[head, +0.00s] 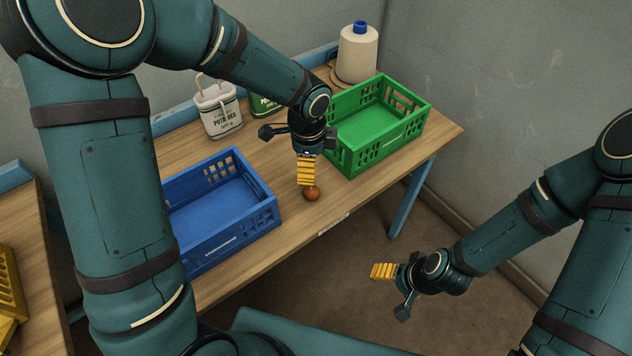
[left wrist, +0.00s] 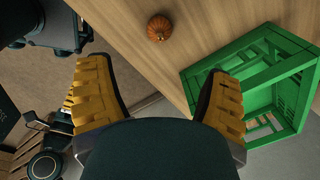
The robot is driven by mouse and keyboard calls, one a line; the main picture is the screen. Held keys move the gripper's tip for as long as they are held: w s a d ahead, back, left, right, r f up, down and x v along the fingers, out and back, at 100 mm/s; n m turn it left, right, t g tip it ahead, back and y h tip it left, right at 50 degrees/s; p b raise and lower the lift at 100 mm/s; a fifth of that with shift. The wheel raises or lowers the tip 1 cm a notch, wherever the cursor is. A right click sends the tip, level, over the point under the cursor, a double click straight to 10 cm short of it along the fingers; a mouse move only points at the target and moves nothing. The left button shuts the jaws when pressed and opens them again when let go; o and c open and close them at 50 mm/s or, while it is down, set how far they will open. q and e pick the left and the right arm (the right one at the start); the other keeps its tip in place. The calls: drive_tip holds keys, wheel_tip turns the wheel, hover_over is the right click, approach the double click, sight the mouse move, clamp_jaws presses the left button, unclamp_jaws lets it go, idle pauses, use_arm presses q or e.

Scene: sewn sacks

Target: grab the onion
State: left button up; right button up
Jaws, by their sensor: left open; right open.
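The onion (head: 311,194) is small, round and orange-brown. It lies on the wooden table near its front edge, between the two crates. My left gripper (head: 306,183) is above the table, just behind and over the onion in the head view. In the left wrist view the onion (left wrist: 160,27) lies beyond the two spread yellow fingers (left wrist: 158,95), with nothing between them. My right gripper (head: 376,271) is open and empty, out over the floor in front of the table.
A blue crate (head: 228,240) stands left of the onion, and a green crate (head: 420,128) stands to the right; both look empty. Behind are a white potato sack (head: 220,112), a green sack (head: 264,104) and a cone of thread (head: 357,55). The table's front edge is close to the onion.

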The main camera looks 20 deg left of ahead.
sight(311, 191)
use_arm(q)
drive_tip(key=f, duration=0.2)
drive_tip(key=f+b, duration=0.1)
drive_tip(key=f, duration=0.2)
drive_tip(key=f+b, duration=0.1)
drive_tip(key=f, duration=0.2)
drive_tip(key=shift+w+a+f, duration=0.1)
drive_tip(key=shift+w+f, duration=0.05)
drive_tip(key=shift+w, duration=0.1)
drive_tip(key=f, duration=0.1)
drive_tip(key=f+b, duration=0.1)
drive_tip(key=f, duration=0.3)
drive_tip(key=shift+w+b, duration=0.25)
drive_tip(key=shift+b, duration=0.05)
drive_tip(key=c, duration=1.2)
